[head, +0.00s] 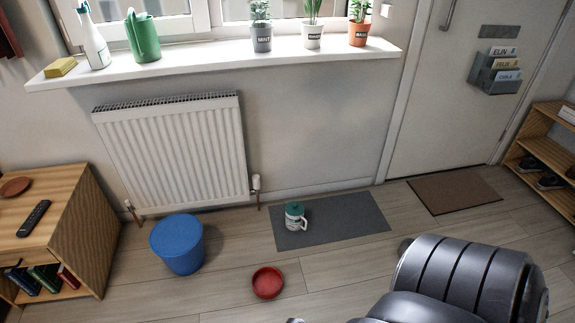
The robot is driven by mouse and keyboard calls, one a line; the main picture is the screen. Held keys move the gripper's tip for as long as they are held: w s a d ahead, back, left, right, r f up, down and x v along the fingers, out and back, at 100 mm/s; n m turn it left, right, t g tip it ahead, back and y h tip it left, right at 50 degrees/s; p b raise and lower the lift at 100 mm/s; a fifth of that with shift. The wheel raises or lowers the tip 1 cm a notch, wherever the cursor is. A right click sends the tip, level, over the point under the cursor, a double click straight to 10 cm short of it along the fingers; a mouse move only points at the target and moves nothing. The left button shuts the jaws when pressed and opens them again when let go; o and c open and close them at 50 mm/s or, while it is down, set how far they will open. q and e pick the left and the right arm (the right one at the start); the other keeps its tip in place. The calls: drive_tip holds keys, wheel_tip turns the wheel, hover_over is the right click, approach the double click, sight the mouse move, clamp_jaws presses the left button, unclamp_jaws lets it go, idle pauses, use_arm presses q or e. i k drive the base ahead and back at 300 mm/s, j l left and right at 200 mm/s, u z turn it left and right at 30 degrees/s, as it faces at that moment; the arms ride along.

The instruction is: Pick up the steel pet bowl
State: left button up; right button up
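I see no bowl that looks like steel. A red round bowl (268,282) sits upright on the wooden floor at the bottom middle of the head view. A grey mat (345,217) lies behind it and to the right. On the mat stands a white container with a green top (295,218); its exact kind is hard to tell. A dark grey arm part of mine fills the bottom right and hides the floor there. Neither of my grippers can be seen.
A blue bin (178,245) stands on the floor before the white radiator (172,150). A wooden cabinet (85,235) is at left, a shoe shelf (545,148) at right. A brown doormat (453,191) lies by the door. Floor around the red bowl is clear.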

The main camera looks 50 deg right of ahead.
sight(405, 243)
drive_tip(key=z, duration=2.65)
